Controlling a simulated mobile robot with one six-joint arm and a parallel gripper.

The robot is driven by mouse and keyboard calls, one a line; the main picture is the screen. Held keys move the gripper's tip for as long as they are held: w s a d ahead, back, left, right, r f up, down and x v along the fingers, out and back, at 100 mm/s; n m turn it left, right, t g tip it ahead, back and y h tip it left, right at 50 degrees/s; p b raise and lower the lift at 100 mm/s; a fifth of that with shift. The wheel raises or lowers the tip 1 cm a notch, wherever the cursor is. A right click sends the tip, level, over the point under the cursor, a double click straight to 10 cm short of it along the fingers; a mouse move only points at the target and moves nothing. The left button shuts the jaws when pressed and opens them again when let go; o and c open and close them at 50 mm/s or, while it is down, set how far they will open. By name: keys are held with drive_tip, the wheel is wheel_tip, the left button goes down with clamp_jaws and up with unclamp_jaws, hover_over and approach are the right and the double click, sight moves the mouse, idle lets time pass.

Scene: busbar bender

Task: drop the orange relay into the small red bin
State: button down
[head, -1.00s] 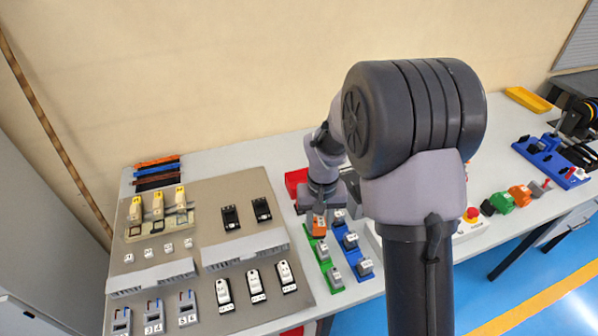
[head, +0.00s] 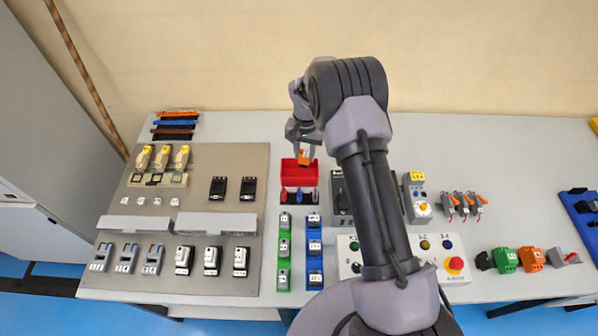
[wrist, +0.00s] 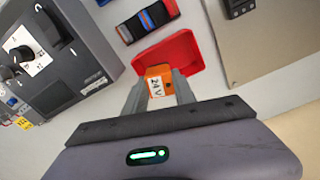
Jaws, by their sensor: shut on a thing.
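The orange relay (wrist: 158,80), with a "24 V" label, is held between the two fingers of my gripper (wrist: 160,92) in the wrist view. In the head view the relay (head: 303,157) shows at my gripper's tips (head: 304,152), in front of the far part of the small red bin (head: 297,178). In the wrist view the red bin (wrist: 182,50) lies right behind the relay, which hides part of its inside. The relay appears above the bin; its exact height over the rim is hard to tell.
Green (head: 284,255) and blue (head: 315,250) terminal rows stand nearer than the bin. A grey panel (head: 170,215) with switches lies to the left. A grey device (wrist: 50,45) with a black knob stands beside the bin. The table behind the bin is clear.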

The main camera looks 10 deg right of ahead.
wheel_tip(320, 180, down, 5)
drive_tip(key=shift+r+b, duration=0.1)
drive_tip(key=shift+b, duration=0.9)
drive_tip(key=c, duration=0.9)
unclamp_jaws()
drive_tip(key=shift+r, duration=0.1)
drive_tip(key=shift+c, duration=0.2)
wheel_tip(320, 180, up, 18)
drive_tip(key=p, duration=0.3)
drive_tip(key=shift+f, duration=0.25)
